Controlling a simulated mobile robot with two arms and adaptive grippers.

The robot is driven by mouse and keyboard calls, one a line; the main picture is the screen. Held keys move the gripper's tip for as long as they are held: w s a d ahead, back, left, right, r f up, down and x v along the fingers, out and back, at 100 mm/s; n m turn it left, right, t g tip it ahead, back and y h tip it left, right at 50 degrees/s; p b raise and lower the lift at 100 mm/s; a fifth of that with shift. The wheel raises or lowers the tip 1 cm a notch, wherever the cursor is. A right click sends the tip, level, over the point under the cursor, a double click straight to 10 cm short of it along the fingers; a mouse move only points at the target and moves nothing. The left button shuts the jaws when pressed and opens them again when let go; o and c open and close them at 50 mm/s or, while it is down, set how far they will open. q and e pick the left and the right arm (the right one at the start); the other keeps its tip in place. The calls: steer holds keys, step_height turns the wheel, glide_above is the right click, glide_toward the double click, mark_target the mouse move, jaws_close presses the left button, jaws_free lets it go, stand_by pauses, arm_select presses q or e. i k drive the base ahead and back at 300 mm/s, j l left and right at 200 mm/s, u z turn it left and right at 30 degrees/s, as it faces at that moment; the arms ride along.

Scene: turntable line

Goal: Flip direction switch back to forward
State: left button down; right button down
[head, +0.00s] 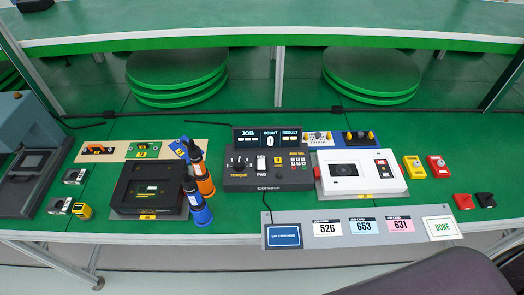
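To the right of that, a small switch (262,163) stands above the label FWD. The switch is too small to tell its position. Neither of my grippers shows in the head view.
Orange and blue tools (203,185) stand left of the box, beside a black fixture (150,188). A white device (360,174) is close on the right. A grey card strip (300,241) lies in front. A dark rounded shape (440,274) fills the lower right corner.

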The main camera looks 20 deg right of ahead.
mark_target(261, 162)
steer(key=z, duration=1.5)
steer(key=k+j, duration=0.25)
steer(key=k+j+z, duration=0.1)
steer(key=j, duration=0.3)
steer(key=k, duration=0.1)
